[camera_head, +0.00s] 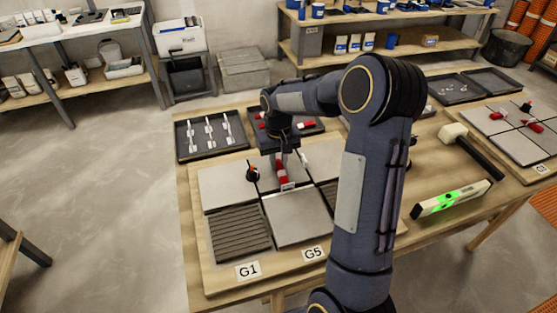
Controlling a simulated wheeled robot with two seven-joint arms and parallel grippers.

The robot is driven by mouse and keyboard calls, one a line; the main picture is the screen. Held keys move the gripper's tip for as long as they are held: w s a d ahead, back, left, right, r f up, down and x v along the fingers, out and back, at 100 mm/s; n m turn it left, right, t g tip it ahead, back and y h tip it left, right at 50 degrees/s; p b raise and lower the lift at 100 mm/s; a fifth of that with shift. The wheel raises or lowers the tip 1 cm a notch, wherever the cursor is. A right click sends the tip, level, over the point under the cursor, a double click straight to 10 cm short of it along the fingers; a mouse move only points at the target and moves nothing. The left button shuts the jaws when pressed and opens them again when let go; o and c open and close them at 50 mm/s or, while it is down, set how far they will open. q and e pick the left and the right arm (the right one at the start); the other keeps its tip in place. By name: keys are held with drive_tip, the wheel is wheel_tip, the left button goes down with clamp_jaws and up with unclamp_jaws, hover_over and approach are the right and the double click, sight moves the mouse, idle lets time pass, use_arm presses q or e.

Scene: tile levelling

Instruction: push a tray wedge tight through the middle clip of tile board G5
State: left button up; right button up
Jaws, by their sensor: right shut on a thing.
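Tile board G5 (222,284) lies on the wooden table in front of me, with grey tiles and labels G1 and G5 at its front edge. My right gripper (281,163) points down over the middle of the board and is shut on a red wedge (281,174). The wedge is at the joint between tiles, close to a whitish clip (288,186); I cannot tell how far it is through it. Another white clip (305,160) stands further right, partly behind my arm. A tray of red wedges (313,127) lies behind, partly hidden. My left gripper is out of view.
A dark tray of white clips (184,150) stands back left. An orange-and-black knob (252,173) stands on the tiles left of my gripper. A mallet (470,149) and a level with green light (450,199) lie right. My right arm hides the board's right side.

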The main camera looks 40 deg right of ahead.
sight(283, 176)
drive_tip(key=shift+s+a, duration=0.1)
drive_tip(key=shift+s, duration=0.3)
drive_tip(key=shift+s+a+b, duration=0.25)
drive_tip(key=shift+s+b, duration=0.05)
drive_tip(key=shift+s, duration=0.35)
drive_tip(key=shift+s+a, duration=0.25)
drive_tip(key=shift+s, duration=0.55)
idle(0.8)
drive_tip(key=o, duration=0.9)
drive_tip(key=shift+o, duration=0.2)
wheel_tip(283, 176, up, 8)
